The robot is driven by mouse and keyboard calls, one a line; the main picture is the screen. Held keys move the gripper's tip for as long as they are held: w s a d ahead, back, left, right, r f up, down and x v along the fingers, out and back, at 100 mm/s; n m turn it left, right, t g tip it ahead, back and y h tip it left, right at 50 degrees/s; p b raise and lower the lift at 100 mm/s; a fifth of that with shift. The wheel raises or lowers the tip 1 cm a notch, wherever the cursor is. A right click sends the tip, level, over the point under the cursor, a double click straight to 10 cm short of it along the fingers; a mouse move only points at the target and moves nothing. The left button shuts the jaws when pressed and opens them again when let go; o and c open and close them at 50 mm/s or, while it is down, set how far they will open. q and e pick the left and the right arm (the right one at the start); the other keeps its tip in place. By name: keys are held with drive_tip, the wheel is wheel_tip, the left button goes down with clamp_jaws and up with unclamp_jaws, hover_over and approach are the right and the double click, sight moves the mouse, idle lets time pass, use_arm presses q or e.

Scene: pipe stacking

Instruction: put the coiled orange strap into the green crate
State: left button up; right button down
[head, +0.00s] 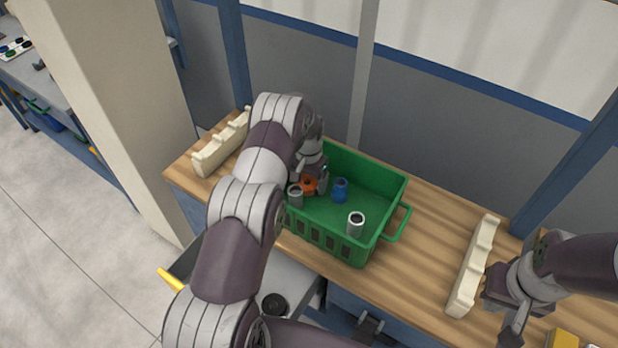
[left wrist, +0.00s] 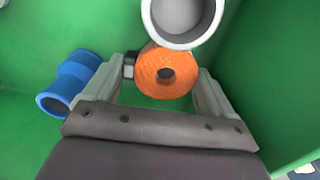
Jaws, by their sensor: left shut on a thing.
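The coiled orange strap (head: 309,186) is inside the green crate (head: 333,243), near its left end. My left gripper (head: 311,179) reaches down into the crate and is shut on the strap. In the left wrist view, the strap (left wrist: 165,91) sits between the two fingers, its round hole facing the camera. The crate's green walls and floor surround it; whether the strap touches the floor is unclear. My right gripper (head: 507,311) is at the lower right, over the bench, with its fingers apart and empty.
The crate also holds a blue pipe piece (head: 340,190), a grey one (head: 295,197) and a white-rimmed one (head: 356,225). Cream notched racks stand on the bench at left (head: 222,146) and right (head: 474,266).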

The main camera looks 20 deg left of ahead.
sight(309, 182)
use_arm(q)
drive_tip(key=shift+w+f, duration=0.15)
drive_tip(key=shift+d+f+b, duration=0.1)
drive_tip(key=shift+f+b, duration=0.1)
drive_tip(key=shift+b, duration=0.1)
drive_tip(key=o, duration=0.9)
drive_tip(key=shift+r, duration=0.1)
drive_tip(key=shift+r, duration=0.1)
drive_tip(key=shift+r, duration=0.2)
wheel_tip(309, 182, up, 11)
drive_tip(key=b, duration=0.2)
drive_tip(key=shift+n+t, duration=0.7)
drive_tip(key=s+d+r, duration=0.2)
drive_tip(key=s+d, duration=0.1)
drive_tip(key=s, duration=0.6)
drive_tip(key=s+d+r, duration=0.3)
drive_tip(key=s, duration=0.5)
drive_tip(key=s+d+r, duration=0.3)
drive_tip(key=s+d, duration=0.1)
drive_tip(key=s, duration=0.5)
drive_tip(key=shift+s+r, duration=0.1)
drive_tip(key=shift+s, duration=0.2)
